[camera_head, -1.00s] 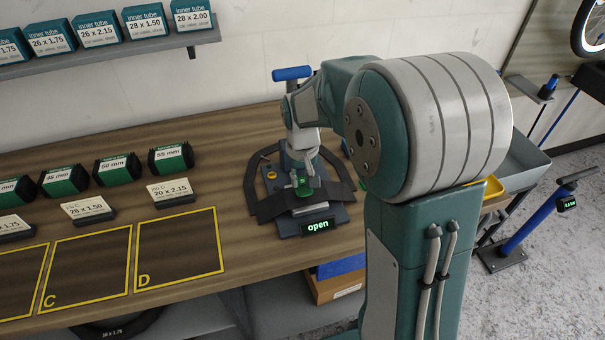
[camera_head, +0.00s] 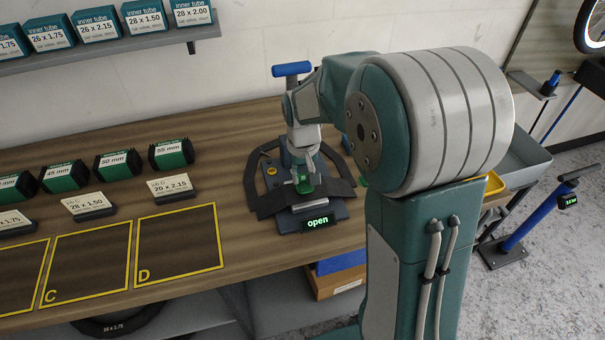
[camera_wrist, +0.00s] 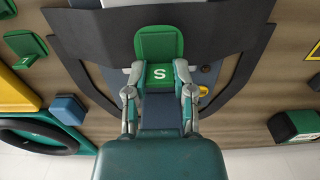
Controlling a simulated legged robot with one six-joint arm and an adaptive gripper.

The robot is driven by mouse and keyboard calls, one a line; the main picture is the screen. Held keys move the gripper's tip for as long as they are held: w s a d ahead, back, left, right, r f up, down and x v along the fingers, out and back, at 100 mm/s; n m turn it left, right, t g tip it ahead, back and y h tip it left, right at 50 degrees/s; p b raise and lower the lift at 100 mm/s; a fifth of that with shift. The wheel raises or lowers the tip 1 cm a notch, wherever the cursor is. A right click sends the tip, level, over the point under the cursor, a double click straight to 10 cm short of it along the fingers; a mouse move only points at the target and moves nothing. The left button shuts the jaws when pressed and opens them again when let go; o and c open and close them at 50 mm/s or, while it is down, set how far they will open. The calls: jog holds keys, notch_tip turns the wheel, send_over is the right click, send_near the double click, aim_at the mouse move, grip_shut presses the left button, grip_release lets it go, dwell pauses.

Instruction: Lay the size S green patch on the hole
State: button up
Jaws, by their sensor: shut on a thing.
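My gripper (camera_wrist: 159,82) is shut on the green patch (camera_wrist: 158,42), a small rounded piece marked "S" on the part between the fingers. In the head view the green patch (camera_head: 304,185) sits low over the dark tube (camera_head: 270,205), which is draped across the press (camera_head: 326,212). The press shows a lit "open" sign (camera_head: 317,221). In the wrist view the tube (camera_wrist: 105,38) spreads to both sides behind the patch. The hole is not visible; the patch and fingers may cover it. I cannot tell whether the patch touches the tube.
A blue handle (camera_head: 291,69) rises at the back of the press. Other green patches (camera_wrist: 25,44) lie at the left in the wrist view. Job cards (camera_head: 170,188) and yellow-framed squares (camera_head: 180,244) fill the bench to the left. A shelf of inner tube boxes (camera_head: 145,18) hangs above.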

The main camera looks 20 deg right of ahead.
jog(key=shift+d+f, duration=0.1)
jog(key=shift+f, duration=0.6)
dwell(1.5)
jog(key=o, duration=0.8)
jog(key=shift+r, duration=0.1)
notch_tip(320, 180, up, 10)
jog(key=shift+r, duration=0.85)
jog(key=s+r+t, duration=0.1)
jog(key=s+t, duration=0.1)
jog(key=s, duration=0.5)
jog(key=s+r+t, duration=0.1)
jog(key=s+r, duration=0.1)
jog(key=s, duration=0.5)
jog(key=s+r+t, duration=0.1)
jog(key=s+t, duration=0.1)
jog(key=s, duration=0.5)
jog(key=shift+r+t, duration=0.15)
jog(key=shift+t, duration=0.15)
